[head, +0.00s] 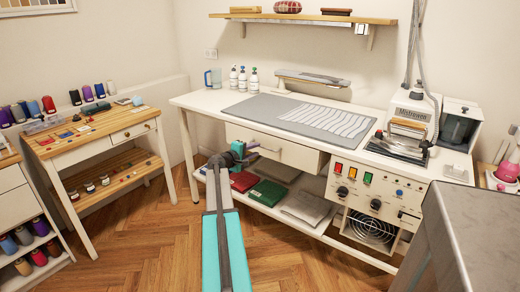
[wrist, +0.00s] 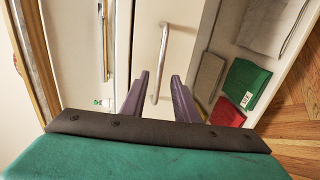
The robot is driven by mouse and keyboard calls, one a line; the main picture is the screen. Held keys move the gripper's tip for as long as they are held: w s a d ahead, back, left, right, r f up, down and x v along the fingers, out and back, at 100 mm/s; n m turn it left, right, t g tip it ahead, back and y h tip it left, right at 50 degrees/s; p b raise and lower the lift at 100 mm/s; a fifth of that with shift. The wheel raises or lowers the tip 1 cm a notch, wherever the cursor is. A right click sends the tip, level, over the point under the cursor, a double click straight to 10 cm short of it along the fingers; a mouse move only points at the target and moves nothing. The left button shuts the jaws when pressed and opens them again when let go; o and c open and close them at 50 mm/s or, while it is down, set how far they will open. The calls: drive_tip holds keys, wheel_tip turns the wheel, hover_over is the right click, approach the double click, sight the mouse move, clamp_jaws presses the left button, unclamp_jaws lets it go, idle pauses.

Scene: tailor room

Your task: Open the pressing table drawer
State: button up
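The pressing table (head: 195,99) is white with a grey pad on top. Its drawer (head: 290,153) is a white front below the tabletop; I cannot tell whether it is slightly out or fully closed. The drawer front (wrist: 140,32) fills the middle of the wrist view, with a long metal bar handle (wrist: 161,62). My gripper (wrist: 160,75) has its two purple fingers apart, one on each side of the handle in the picture. I cannot tell whether they touch it. In the head view my gripper (head: 252,147) is at the drawer's left part, and the arm hides some of it.
A lower shelf holds folded red cloth (head: 243,181), green cloth (head: 268,192) and grey cloth (head: 307,207). A control panel (head: 375,190) is right of the drawer. A wooden side table (head: 70,155) stands at left. A grey surface (head: 480,215) is at near right. Floor in front is clear.

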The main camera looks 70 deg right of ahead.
sight(262, 147)
drive_tip(key=shift+x, duration=2.5)
clamp_jaws()
